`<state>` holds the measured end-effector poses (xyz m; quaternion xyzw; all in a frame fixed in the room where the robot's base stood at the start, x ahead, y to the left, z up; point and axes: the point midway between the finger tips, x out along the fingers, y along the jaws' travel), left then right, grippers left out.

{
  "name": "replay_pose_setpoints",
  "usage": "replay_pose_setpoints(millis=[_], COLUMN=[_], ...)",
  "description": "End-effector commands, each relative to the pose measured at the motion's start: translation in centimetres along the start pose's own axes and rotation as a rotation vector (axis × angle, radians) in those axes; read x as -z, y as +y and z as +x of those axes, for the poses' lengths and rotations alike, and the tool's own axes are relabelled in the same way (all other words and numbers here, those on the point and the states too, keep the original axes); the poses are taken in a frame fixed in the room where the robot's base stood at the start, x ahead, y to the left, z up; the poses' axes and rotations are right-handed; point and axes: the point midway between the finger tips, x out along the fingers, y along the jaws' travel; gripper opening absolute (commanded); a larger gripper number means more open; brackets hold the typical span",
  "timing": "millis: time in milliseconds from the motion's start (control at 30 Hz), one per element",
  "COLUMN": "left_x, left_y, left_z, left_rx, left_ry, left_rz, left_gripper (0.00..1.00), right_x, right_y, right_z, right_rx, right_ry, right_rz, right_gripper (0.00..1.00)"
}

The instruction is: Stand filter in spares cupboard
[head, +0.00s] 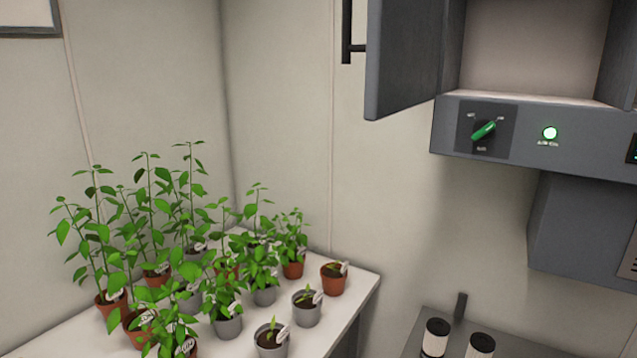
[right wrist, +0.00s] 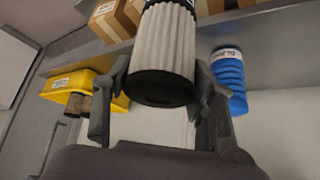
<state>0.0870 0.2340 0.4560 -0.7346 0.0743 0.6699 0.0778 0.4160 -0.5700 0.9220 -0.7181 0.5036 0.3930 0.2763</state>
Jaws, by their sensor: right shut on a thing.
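My right gripper (right wrist: 160,92) is shut on a filter (right wrist: 163,45), a white pleated cylinder with a black end cap, in the right wrist view. The filter's far end is cut off by the top of the picture. In the head view, a grey wall unit has an open-fronted compartment (head: 535,45) with its door (head: 405,55) swung open to the left. The visible part of the compartment is empty. No label shows whether this is the spares cupboard. Neither gripper shows in the head view.
In the right wrist view, cardboard boxes (right wrist: 110,20) stand on a shelf, with a yellow bin (right wrist: 75,95) and a blue ribbed item (right wrist: 229,80) nearby. Potted plants crowd a white bench (head: 358,296). Two black-and-white cylinders (head: 435,338) stand lower right. A green knob (head: 484,131) is below the compartment.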

Motion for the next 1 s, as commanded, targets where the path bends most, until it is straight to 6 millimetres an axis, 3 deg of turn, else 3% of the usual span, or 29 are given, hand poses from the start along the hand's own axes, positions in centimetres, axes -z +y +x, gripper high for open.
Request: replay_pose_setpoints(millis=[67, 367, 467, 633, 800, 1000], left_x=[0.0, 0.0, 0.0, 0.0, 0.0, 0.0], left_y=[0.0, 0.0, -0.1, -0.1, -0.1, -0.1], left_z=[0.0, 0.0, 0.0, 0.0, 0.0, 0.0], left_rx=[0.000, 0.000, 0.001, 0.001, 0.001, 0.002], left_ry=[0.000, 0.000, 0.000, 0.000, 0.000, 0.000], left_rz=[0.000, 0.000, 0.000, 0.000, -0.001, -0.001], left_gripper=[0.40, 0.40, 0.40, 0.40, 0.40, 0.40], right_x=[-1.6, -4.2, -5.8, -10.0, -14.8, -19.0], right_y=[-0.7, -8.5, -11.4, -15.8, -17.9, -17.6], right_z=[-0.8, -6.9, -10.1, -17.0, -24.2, -29.8], right_rx=[0.010, 0.162, 0.229, 0.368, 0.506, 0.620], right_ry=[0.003, 0.007, 0.008, 0.009, 0.010, 0.007], right_rz=[-0.017, -0.238, -0.342, -0.555, -0.776, -0.966], right_gripper=[0.19, 0.19, 0.19, 0.19, 0.19, 0.19])
